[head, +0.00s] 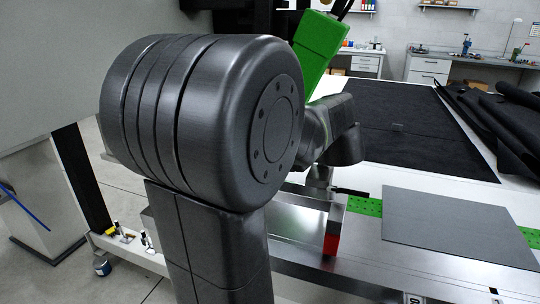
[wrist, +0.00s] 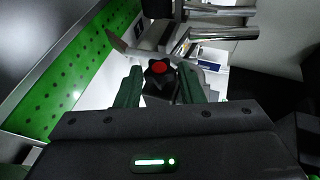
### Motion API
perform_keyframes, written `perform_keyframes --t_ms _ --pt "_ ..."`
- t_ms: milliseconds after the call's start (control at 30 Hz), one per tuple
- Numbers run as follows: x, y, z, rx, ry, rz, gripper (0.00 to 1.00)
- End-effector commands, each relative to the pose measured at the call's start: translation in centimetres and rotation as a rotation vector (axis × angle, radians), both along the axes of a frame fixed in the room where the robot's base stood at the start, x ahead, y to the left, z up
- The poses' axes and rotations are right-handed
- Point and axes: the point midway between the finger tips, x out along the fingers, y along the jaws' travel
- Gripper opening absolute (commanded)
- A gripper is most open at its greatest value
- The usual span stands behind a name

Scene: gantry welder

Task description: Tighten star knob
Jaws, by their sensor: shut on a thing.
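The star knob (wrist: 159,69) shows in the wrist view as a dark lobed knob with a red centre cap. My gripper (wrist: 159,88) has its two green fingers on either side of the knob, shut on it. A metal part lies just behind the knob, partly hidden by it. In the head view my own arm covers the middle of the picture, and the knob and my fingertips are hidden behind it.
A steel rail with a red-ended block (head: 331,242) runs along the front of the bench. A grey sheet (head: 455,225) lies at the right over a green perforated strip (head: 364,206). A black mat (head: 405,125) lies behind. Two metal cylinders (wrist: 221,25) stick out near the knob.

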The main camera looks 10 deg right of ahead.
Motion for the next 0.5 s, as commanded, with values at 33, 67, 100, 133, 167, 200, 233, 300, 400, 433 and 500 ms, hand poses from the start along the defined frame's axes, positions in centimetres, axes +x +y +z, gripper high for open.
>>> perform_keyframes --t_ms 33,67,100,133,167,200,233,300,400,433,500 --pt "-0.03 -0.06 -0.28 0.01 -0.005 -0.002 0.12" --pt "-0.03 -0.05 -0.24 0.015 -0.009 -0.002 0.12" --pt "-0.03 -0.05 -0.21 0.019 -0.011 -0.001 0.12" --pt "-0.04 -0.05 -0.19 0.023 -0.013 -0.001 0.12" --pt "-0.04 -0.04 -0.18 0.025 -0.015 -0.001 0.12" --pt "-0.05 -0.04 -0.16 0.027 -0.015 0.0 0.12" --pt "-0.04 -0.03 -0.14 0.029 -0.017 0.0 0.12" --pt "-0.04 -0.01 -0.12 0.031 -0.017 0.0 0.12" --pt "-0.04 -0.01 -0.1 0.031 -0.017 0.001 0.12" --pt "-0.04 -0.01 -0.1 0.031 -0.017 0.001 0.12" --pt "-0.04 0.0 -0.11 0.031 -0.017 0.001 0.12"
